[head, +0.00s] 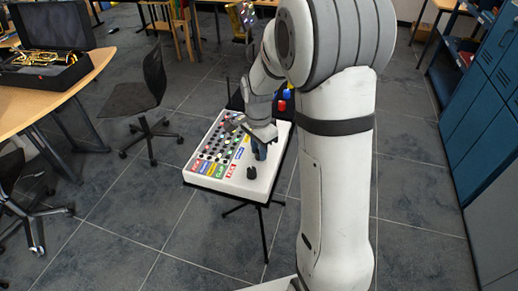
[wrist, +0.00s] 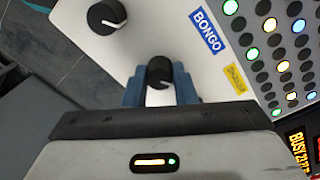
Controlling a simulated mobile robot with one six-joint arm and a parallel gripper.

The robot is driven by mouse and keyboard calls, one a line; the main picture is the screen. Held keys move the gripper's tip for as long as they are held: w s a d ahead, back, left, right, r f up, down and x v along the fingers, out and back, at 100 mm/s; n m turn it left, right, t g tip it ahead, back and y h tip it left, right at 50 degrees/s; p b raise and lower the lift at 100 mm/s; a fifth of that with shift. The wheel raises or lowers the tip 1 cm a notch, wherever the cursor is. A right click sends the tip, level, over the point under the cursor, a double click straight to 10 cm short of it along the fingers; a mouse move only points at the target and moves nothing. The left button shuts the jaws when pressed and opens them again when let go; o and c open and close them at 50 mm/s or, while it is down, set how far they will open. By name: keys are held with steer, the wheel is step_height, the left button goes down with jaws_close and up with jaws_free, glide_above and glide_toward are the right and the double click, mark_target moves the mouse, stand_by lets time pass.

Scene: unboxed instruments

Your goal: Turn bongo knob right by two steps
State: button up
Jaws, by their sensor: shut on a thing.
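My gripper (wrist: 160,80) is shut on a black round knob (wrist: 160,71), with one blue finger on each side of it. A short white mark shows on the knob's lower part, toward my gripper. A second black knob (wrist: 107,17) sits up and to the left, its white mark pointing right. A blue BONGO label (wrist: 207,30) lies to the right of both knobs, with a small yellow label (wrist: 234,78) below it. I cannot tell for certain which knob the BONGO label belongs to. In the head view my gripper (head: 259,151) is over the right part of the white panel (head: 228,189).
Several lit and dark round buttons (wrist: 278,67) fill the panel's right side in the wrist view. A dark office chair (head: 147,100) stands left of the panel's stand. A wooden desk (head: 30,100) holds an open black case. Blue cabinets (head: 480,120) line the right.

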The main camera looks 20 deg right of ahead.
mark_target(258, 151)
steer(key=o, duration=1)
step_height(258, 151, up, 8)
steer(key=shift+w+a+f, duration=0.1)
steer(key=shift+w+f, duration=0.05)
steer(key=shift+f, duration=0.1)
steer(key=shift+r, duration=0.15)
steer(key=shift+s+r, duration=0.15)
steer(key=shift+s, duration=0.05)
steer(key=s+r+n+t, duration=0.1)
steer(key=s+n, duration=0.3)
steer(key=s, duration=0.2)
steer(key=s+r+n+t, duration=0.1)
steer(key=s+n, duration=0.3)
steer(key=s, duration=0.3)
steer(key=s+r+n+t, duration=0.1)
steer(key=s+r+n, duration=0.1)
steer(key=s+n, duration=0.3)
steer(key=shift+s, duration=1)
